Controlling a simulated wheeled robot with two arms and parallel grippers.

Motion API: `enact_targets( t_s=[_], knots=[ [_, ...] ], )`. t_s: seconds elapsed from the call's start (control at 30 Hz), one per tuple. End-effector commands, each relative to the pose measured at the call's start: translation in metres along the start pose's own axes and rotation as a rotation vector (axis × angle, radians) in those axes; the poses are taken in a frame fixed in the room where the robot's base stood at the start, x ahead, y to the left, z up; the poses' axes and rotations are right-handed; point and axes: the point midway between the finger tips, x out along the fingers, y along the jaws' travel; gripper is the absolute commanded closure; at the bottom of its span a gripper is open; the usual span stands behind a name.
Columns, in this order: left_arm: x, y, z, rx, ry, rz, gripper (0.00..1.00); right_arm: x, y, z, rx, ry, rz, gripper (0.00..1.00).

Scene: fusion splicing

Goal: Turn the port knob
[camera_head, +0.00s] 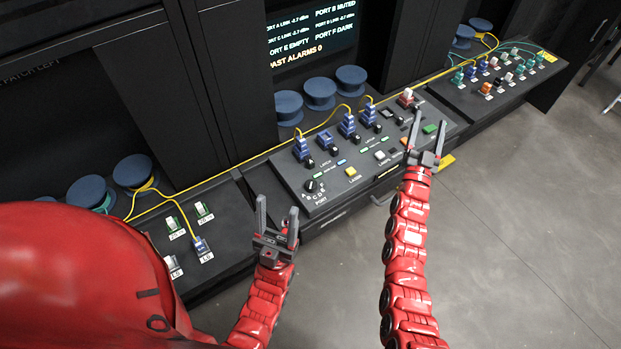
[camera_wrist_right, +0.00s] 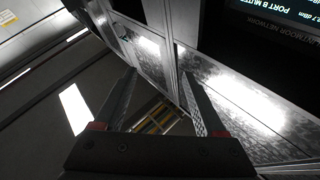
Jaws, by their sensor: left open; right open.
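The port knob (camera_head: 311,186) is a small black dial near the front left corner of the middle panel (camera_head: 330,205), with letters printed around it and the word PORT below. My left gripper (camera_head: 277,218) is open and empty. In the head view it shows below and to the left of the knob, apart from it. My right gripper (camera_head: 427,140) is open and empty, well to the right, near the panel's right end. In the right wrist view the fingers of my right gripper (camera_wrist_right: 165,105) are spread with nothing between them; the knob is not in that view.
The middle panel also has a yellow button (camera_head: 352,173), blue connectors (camera_head: 301,149) and a green block (camera_head: 430,128). A yellow cable (camera_head: 240,163) runs along behind the panels. A screen (camera_head: 312,35) stands behind. Left and right side panels hold more connectors. Floor in front is clear.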

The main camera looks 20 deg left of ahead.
Motion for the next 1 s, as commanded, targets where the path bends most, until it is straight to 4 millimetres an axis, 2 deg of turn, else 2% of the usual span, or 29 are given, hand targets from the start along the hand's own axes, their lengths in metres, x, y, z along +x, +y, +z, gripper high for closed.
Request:
enact_targets(
  t_s=[0.03,0.07,0.1,0.17,0.2,0.27,0.33,0.4,0.5,0.53,0.6,0.67,0.8,0.9,1.0],
  knots=[
    [0.002,0.0,0.0,0.0,0.0,0.0,0.41,0.025,-0.022,0.01,0.028,-0.071,-0.024,0.27],
    [0.002,0.0,0.0,0.0,0.0,0.0,0.41,0.037,-0.036,0.024,0.044,-0.137,-0.041,0.27],
    [0.002,0.0,0.0,0.0,0.0,0.0,0.41,0.053,-0.06,0.039,0.063,-0.222,-0.071,0.27],
    [0.001,0.0,0.0,0.0,0.0,0.0,0.41,0.07,-0.1,0.06,0.085,-0.358,-0.126,0.27],
    [0.001,0.0,0.0,0.0,0.0,0.0,0.41,0.078,-0.127,0.071,0.092,-0.45,-0.168,0.27],
    [0.001,0.0,0.0,0.0,0.0,0.0,0.41,0.082,-0.17,0.084,0.094,-0.584,-0.236,0.27],
    [0.001,0.0,0.0,0.0,0.0,0.0,0.41,0.077,-0.217,0.093,0.076,-0.743,-0.321,0.27],
    [0.001,0.0,0.0,0.0,0.0,0.0,0.41,0.063,-0.26,0.096,0.035,-0.903,-0.407,0.27],
    [0.001,0.0,0.0,0.0,0.0,0.0,0.41,0.027,-0.307,0.091,-0.064,-1.129,-0.526,0.27],
    [0.001,0.0,0.0,0.0,0.0,0.0,0.41,0.016,-0.317,0.086,-0.103,-1.192,-0.557,0.27],
    [0.001,0.0,0.0,0.0,0.0,0.0,0.41,-0.018,-0.332,0.074,-0.207,-1.347,-0.622,0.27],
    [0.001,0.0,0.0,0.0,0.0,0.0,0.41,-0.045,-0.335,0.059,-0.31,-1.471,-0.659,0.27],
    [0.001,0.0,0.0,0.0,0.0,0.0,0.41,-0.1,-0.316,0.019,-0.549,-1.724,-0.683,0.27],
    [0.001,0.0,0.0,0.0,0.0,0.0,0.41,-0.122,-0.297,-0.009,-0.676,-1.843,-0.662,0.27],
    [0.001,0.0,0.0,0.0,0.0,0.0,0.41,-0.136,-0.283,-0.026,-0.754,-1.918,-0.64,0.27]
  ],
)
